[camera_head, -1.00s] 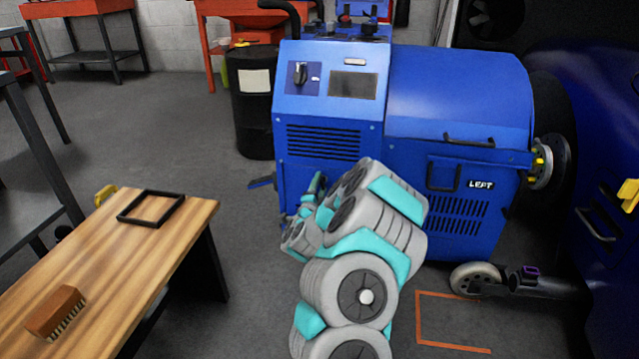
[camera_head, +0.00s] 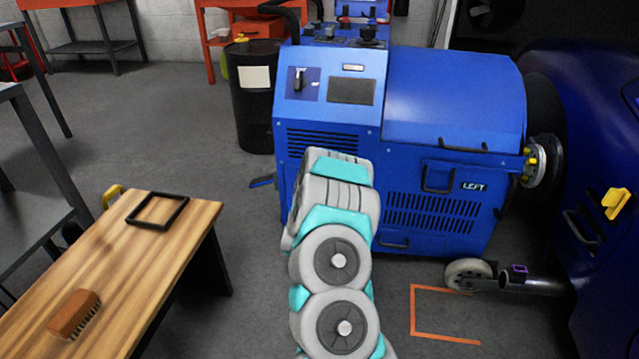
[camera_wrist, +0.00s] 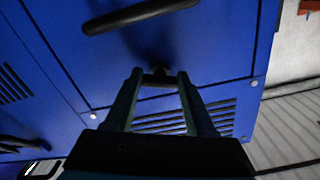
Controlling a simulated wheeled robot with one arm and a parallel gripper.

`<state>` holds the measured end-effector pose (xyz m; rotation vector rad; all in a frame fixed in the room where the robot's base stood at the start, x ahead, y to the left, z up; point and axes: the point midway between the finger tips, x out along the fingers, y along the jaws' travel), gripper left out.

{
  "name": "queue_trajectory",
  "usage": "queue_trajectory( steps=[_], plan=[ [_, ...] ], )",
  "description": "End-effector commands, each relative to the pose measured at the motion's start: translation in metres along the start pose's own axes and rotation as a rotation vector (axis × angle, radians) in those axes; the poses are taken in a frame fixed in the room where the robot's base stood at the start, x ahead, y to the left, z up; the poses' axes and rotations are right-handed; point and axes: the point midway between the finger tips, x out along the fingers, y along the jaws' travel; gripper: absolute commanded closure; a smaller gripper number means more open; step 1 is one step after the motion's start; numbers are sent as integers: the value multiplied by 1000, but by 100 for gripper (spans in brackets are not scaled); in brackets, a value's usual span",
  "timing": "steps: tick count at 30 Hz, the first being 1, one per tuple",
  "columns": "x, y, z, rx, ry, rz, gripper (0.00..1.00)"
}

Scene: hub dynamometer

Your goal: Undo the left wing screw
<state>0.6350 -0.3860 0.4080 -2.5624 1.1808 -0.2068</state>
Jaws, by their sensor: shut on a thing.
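In the wrist view, my gripper (camera_wrist: 158,78) points at a blue panel (camera_wrist: 210,55). Its two dark fingers are closed on a small dark knob-like piece (camera_wrist: 158,72) at the panel, which seems to be the wing screw. Its wings cannot be made out. In the head view, my arm hides the gripper and the screw.
A black bar handle (camera_wrist: 140,14) crosses the panel beyond the fingertips, and vent slots (camera_wrist: 190,118) lie under them. A wooden bench (camera_head: 150,255) with a brush (camera_head: 74,313) and a black frame (camera_head: 158,210) stands at the left. A black drum (camera_head: 253,110) stands behind.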

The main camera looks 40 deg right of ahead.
Motion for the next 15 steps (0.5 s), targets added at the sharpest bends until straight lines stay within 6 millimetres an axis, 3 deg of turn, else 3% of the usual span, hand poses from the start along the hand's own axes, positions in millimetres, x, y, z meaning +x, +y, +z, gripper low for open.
queue_trajectory(
  steps=[15],
  plan=[
    [0,1,-1,-314,0,0,100]
  ],
)
